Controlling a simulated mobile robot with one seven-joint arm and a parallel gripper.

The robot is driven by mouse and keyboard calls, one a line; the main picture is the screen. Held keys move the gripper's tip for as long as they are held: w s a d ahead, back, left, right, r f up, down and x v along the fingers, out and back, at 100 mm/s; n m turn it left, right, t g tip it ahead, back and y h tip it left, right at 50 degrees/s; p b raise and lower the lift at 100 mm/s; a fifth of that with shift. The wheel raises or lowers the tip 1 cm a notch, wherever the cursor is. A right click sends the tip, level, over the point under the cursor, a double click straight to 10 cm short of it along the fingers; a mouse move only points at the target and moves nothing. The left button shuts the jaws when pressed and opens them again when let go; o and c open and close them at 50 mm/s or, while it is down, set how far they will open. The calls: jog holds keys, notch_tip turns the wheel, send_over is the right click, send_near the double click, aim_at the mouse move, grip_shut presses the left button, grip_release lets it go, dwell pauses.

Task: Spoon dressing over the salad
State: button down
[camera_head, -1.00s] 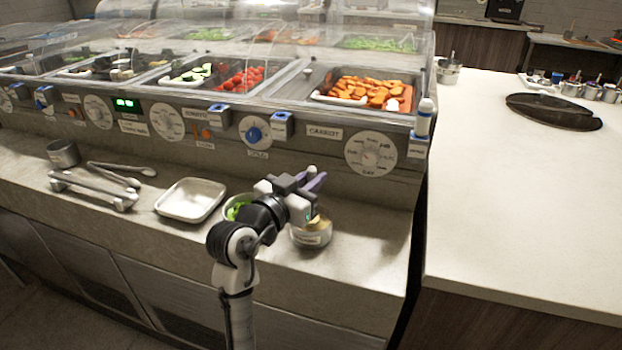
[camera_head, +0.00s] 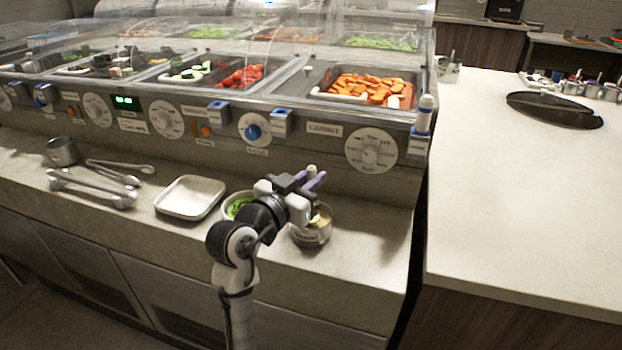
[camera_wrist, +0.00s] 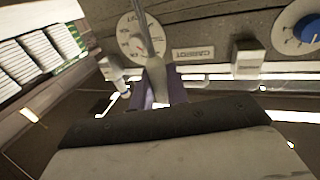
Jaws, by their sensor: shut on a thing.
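My gripper (camera_head: 314,181), with purple fingers, is shut on a thin grey handle, which I take for the spoon (camera_wrist: 147,35). The handle stands between the fingertips (camera_wrist: 160,88) in the wrist view. The spoon's bowl end cannot be made out. A bowl with green salad (camera_head: 236,207) sits on the counter ledge, partly hidden behind my arm. A round metal pot (camera_head: 312,237) with something pale yellow in it, likely the dressing, stands just right of it. In the head view my gripper appears above and behind the pot; its exact height is unclear.
An empty white tray (camera_head: 190,197) lies left of the salad bowl. Tongs (camera_head: 92,188) and a metal cup (camera_head: 63,152) are farther left. The salad bar's front panel with dials (camera_head: 371,151) rises behind. The ledge right of the pot is clear.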

dwell(0.3)
jog(key=shift+r+p, duration=2.5)
jog(key=shift+r, duration=1)
